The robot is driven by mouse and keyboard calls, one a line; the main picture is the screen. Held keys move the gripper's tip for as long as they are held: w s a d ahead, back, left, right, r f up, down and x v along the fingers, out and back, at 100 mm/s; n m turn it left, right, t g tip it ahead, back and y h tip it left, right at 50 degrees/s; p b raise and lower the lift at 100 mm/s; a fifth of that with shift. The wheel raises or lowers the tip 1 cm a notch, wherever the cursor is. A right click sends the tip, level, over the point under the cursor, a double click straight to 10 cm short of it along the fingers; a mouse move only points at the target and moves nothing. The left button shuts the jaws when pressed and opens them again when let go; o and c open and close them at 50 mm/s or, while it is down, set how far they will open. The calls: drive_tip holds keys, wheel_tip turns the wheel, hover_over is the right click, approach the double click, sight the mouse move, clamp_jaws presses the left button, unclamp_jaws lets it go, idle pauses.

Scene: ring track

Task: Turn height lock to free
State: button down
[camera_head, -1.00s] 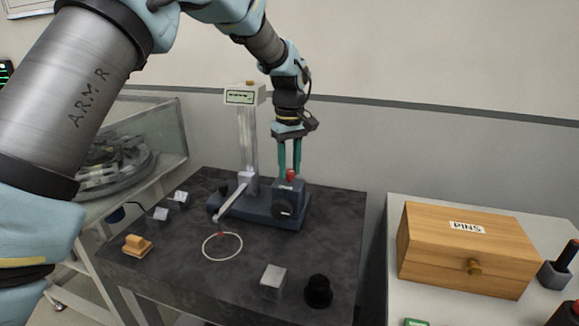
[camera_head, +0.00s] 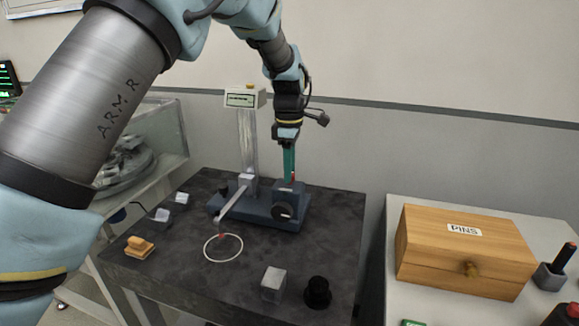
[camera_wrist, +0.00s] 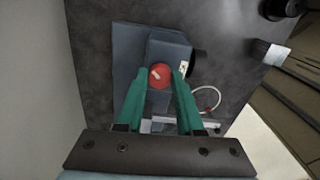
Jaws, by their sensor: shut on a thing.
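The height gauge (camera_head: 258,205) stands on the dark stone table, with a blue-grey base, an upright column and an arm reaching over a white ring mark. The height lock is a small red knob (camera_wrist: 160,75) with a pale line on its top, on the raised block of the base. In the head view it is mostly hidden by the fingers. My gripper (camera_wrist: 159,74) points down from above with its green fingers on either side of the knob, shut on it. It also shows in the head view (camera_head: 291,180). A black side knob (camera_head: 284,212) is on the block's front.
Metal blocks (camera_head: 273,284), a black knobbed piece (camera_head: 317,292) and a wooden piece (camera_head: 138,246) lie on the table. A wooden PINS box (camera_head: 465,275) stands on a white table to the right. The table's front middle is clear.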

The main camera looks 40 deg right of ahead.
drive_tip(key=n+p, duration=0.1)
drive_tip(key=n, duration=0.3)
drive_tip(key=shift+r+n+p, duration=0.15)
drive_tip(key=shift+n+p, duration=0.8)
drive_tip(key=shift+n, duration=1.25)
drive_tip(key=c, duration=0.5)
unclamp_jaws()
drive_tip(key=shift+c, duration=0.2)
wheel_tip(320, 180, up, 11)
drive_tip(key=b, duration=0.3)
drive_tip(key=shift+f, duration=0.2)
